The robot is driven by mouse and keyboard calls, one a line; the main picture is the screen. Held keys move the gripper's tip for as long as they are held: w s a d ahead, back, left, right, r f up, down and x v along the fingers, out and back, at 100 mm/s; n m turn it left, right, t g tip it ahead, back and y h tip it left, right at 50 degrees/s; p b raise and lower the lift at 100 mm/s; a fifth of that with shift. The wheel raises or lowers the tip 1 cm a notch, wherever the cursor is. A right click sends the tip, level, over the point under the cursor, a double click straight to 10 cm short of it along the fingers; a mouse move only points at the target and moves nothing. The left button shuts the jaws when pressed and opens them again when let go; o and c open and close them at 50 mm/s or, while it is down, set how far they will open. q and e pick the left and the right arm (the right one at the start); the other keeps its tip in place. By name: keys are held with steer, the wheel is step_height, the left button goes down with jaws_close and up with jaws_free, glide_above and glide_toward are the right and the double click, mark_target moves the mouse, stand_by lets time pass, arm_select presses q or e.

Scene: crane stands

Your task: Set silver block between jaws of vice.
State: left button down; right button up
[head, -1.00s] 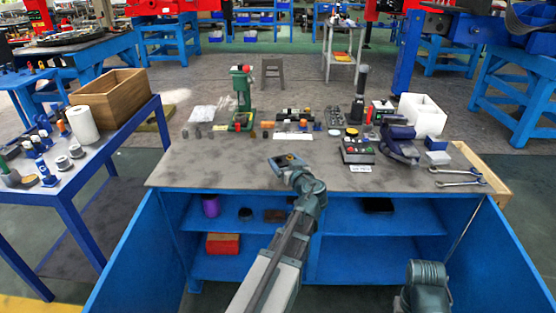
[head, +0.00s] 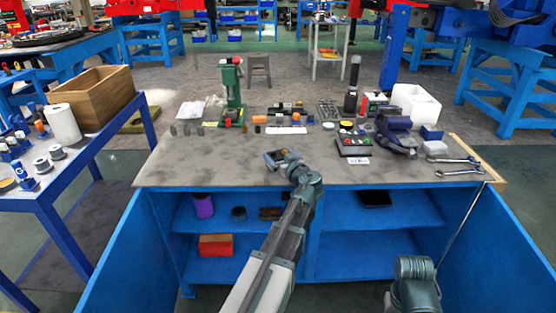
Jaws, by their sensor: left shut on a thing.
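The vice (head: 396,134) is dark blue-purple and stands at the right of the grey bench top. A pale grey block (head: 435,147) lies just right of it; I cannot tell if this is the silver block. My left gripper (head: 276,158) is over the front middle of the bench, well left of the vice. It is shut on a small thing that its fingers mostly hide. The gap between the vice's jaws is too small to make out. My right gripper is not in view; only part of my right arm shows at the lower right.
A control box (head: 353,146) with coloured buttons stands left of the vice. A white box (head: 416,106) is behind it, and wrenches (head: 458,167) lie at right. A green press (head: 231,92) and small parts line the back. The bench's front left is clear.

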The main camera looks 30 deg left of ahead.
arm_select(q)
steer(key=shift+r, duration=0.1)
steer(key=shift+f, duration=0.2)
jaws_free()
steer(key=shift+r, duration=0.25)
steer(key=s+d+t+y+b, duration=0.1)
steer(key=s+d+b, duration=0.3)
steer(key=s+d, duration=0.7)
steer(key=w+a, duration=0.1)
steer(key=w, duration=0.1)
steer(key=w+a, duration=0.4)
steer(key=w, duration=0.1)
steer(key=shift+w+a+f, duration=0.1)
steer(key=shift+a+f, duration=0.1)
steer(key=shift+f, duration=0.05)
